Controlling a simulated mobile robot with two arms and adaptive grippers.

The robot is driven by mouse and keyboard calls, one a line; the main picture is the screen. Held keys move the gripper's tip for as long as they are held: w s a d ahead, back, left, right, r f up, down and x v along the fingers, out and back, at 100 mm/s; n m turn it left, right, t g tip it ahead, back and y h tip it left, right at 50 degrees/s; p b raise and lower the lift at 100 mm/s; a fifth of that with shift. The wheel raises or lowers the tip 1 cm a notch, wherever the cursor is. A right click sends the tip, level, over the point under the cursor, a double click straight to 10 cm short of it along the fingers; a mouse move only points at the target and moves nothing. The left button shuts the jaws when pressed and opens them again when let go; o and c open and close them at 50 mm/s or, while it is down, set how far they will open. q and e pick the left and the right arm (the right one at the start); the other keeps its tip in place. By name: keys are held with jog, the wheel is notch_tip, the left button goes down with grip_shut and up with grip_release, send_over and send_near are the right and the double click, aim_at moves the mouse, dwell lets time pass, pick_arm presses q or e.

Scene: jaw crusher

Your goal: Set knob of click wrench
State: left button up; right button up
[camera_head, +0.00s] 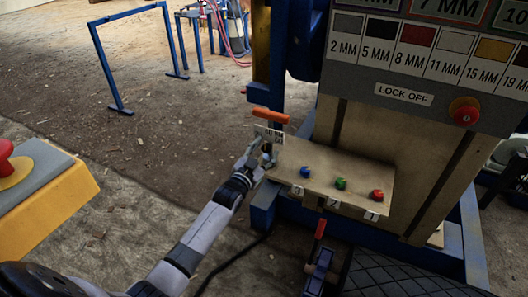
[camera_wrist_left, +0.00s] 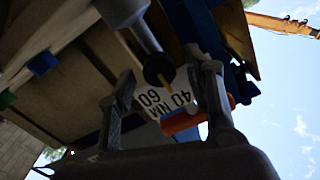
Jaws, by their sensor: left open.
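A label plate (camera_head: 269,133) with an orange handle (camera_head: 271,116) above it stands at the left end of the beige shelf. In the left wrist view the plate (camera_wrist_left: 172,104) reads "40 NM 60" and is partly hidden by a grey cylinder with a dark round knob (camera_wrist_left: 158,70) bearing a yellow mark. The orange handle (camera_wrist_left: 190,119) shows there too. My left gripper (camera_head: 266,155) is open just below and in front of the plate. In the wrist view its fingers (camera_wrist_left: 166,92) stand either side of the knob and plate; contact is unclear. My right gripper is out of view.
Blue, green and red buttons (camera_head: 341,183) sit on the beige shelf (camera_head: 330,160) right of my left gripper. The panel (camera_head: 415,75) with a red stop button (camera_head: 465,111) rises behind. A yellow box (camera_head: 55,195) stands left.

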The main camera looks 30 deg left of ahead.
pick_arm(q)
jog(key=shift+s, duration=0.15)
jog(key=s, duration=1.1)
jog(key=shift+s, duration=0.4)
jog(key=shift+f, duration=0.1)
jog(key=s+d+f+g, duration=0.35)
jog(key=s+f, duration=0.35)
jog(key=f, duration=0.3)
jog(key=s+d+f+n+g, duration=0.1)
jog(key=s+d+f+g, duration=0.1)
jog(key=s+f+g, duration=0.6)
jog(key=s+d+f+g, duration=0.1)
jog(key=s+d+f, duration=0.35)
jog(key=f, duration=0.75)
jog(key=s+a+f+g+p, duration=0.1)
jog(key=s+f+g+p, duration=0.1)
jog(key=s+p, duration=0.6)
jog(key=s+a+f+g+p, duration=0.1)
jog(key=s+p, duration=0.7)
jog(key=s, duration=1.3)
notch_tip(320, 180, down, 3)
jog(key=shift+r+g, duration=0.1)
jog(key=shift+g, duration=0.65)
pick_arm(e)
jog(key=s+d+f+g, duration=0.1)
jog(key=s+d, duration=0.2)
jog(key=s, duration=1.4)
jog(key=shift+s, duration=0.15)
